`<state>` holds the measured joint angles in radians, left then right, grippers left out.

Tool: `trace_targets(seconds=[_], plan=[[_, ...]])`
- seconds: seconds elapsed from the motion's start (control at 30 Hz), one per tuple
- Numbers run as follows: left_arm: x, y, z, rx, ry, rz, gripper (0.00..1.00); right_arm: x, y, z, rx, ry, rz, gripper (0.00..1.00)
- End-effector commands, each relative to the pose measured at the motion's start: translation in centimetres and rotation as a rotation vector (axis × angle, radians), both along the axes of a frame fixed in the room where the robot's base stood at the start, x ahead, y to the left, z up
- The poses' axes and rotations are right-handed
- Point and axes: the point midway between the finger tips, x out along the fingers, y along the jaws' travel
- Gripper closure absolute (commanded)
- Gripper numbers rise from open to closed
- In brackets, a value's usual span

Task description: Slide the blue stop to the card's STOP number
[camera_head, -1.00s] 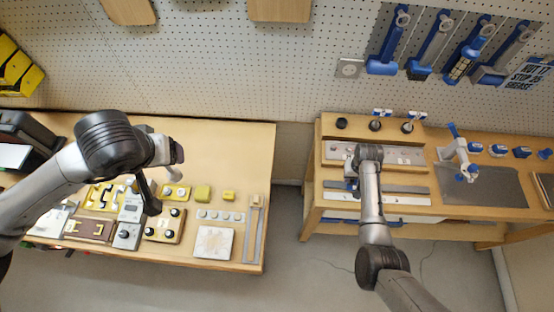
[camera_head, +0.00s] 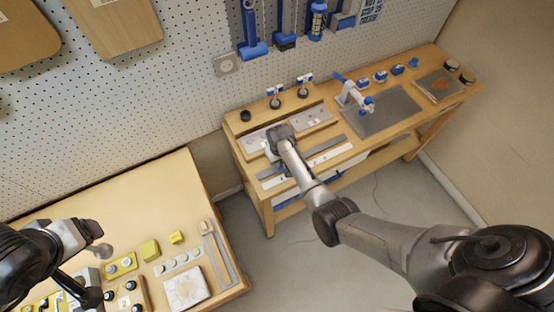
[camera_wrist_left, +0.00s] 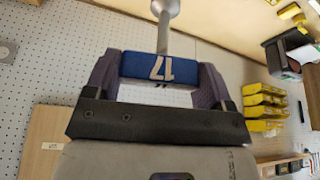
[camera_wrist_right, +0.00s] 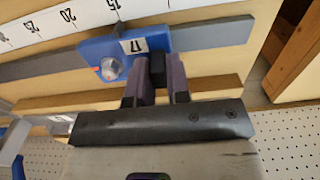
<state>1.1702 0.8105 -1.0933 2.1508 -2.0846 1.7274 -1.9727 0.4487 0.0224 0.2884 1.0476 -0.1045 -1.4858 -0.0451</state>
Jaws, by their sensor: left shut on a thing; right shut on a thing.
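In the right wrist view, the blue stop (camera_wrist_right: 100,44) with a small white label straddles a grey bar (camera_wrist_right: 215,36). My right gripper (camera_wrist_right: 157,72) is shut on the stop's dark tab. A white scale (camera_wrist_right: 48,28) showing 25, 20 and 15 runs beside it; the exact reading is unclear. In the head view, my right gripper (camera_head: 278,136) is over the right bench, hiding the stop. The card (camera_head: 369,10) on the wall is cut off at the top.
The right bench also carries a white-and-blue clamp (camera_head: 355,95), a dark mat (camera_head: 385,112) and several blue-topped items. Blue tools (camera_head: 250,35) hang above. The left bench (camera_head: 130,200) holds yellow blocks and a pale plate (camera_head: 184,288). A floor gap separates the benches.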

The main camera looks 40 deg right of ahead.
Motion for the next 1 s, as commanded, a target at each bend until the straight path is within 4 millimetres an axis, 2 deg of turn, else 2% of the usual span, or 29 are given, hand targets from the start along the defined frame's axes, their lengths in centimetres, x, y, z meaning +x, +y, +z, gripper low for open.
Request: trace_targets(seconds=[0.37,0.47,0.6,0.73,0.87,1.0], plan=[[0.0,0.0,0.2,0.000,-0.001,0.000,0.56,0.0,-0.2,0.1,-0.001,0.000,0.000,1.00],[0.0,0.0,1.1,0.000,-0.002,0.000,0.56,-0.4,-1.8,0.4,-0.004,0.002,-0.002,1.00],[0.0,0.0,2.3,0.000,-0.001,0.000,0.56,-1.2,-5.4,0.4,-0.005,0.003,-0.003,1.00],[0.0,0.0,2.6,0.000,-0.001,0.000,0.56,-1.8,-8.1,0.1,-0.004,0.003,-0.003,1.00],[0.0,0.0,2.8,0.000,-0.001,0.000,0.56,-2.1,-9.6,0.0,-0.003,0.002,-0.002,1.00],[0.0,0.0,2.8,0.000,-0.001,0.000,0.56,-2.2,-9.9,-0.1,-0.001,0.000,-0.001,1.00]])
